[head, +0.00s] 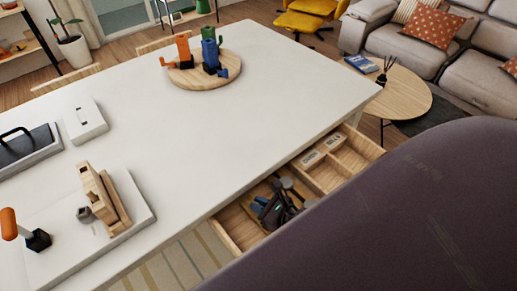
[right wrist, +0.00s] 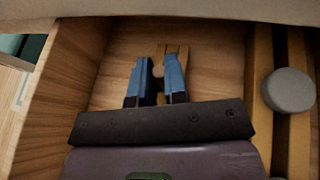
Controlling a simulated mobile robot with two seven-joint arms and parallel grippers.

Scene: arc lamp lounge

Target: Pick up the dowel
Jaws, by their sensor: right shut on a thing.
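The open drawer (head: 229,238) under the white table has wooden compartments. My right gripper (head: 272,212) reaches down into its near left compartment. In the right wrist view, the blue fingers of my right gripper (right wrist: 160,82) are close together on a light wooden piece, which looks like the dowel (right wrist: 173,52). Only part of it shows between and beyond the fingertips; the rest is hidden by the fingers and the gripper body. It is low in the compartment; I cannot tell whether it touches the floor. My left gripper is not in view.
A grey round-topped thing (right wrist: 289,90) is right of the gripper, by the compartment divider (right wrist: 262,70). The table (head: 200,140) overhangs the drawer. A round board (head: 205,80) with colored objects and a white tray (head: 70,245) with wooden pieces stand on it.

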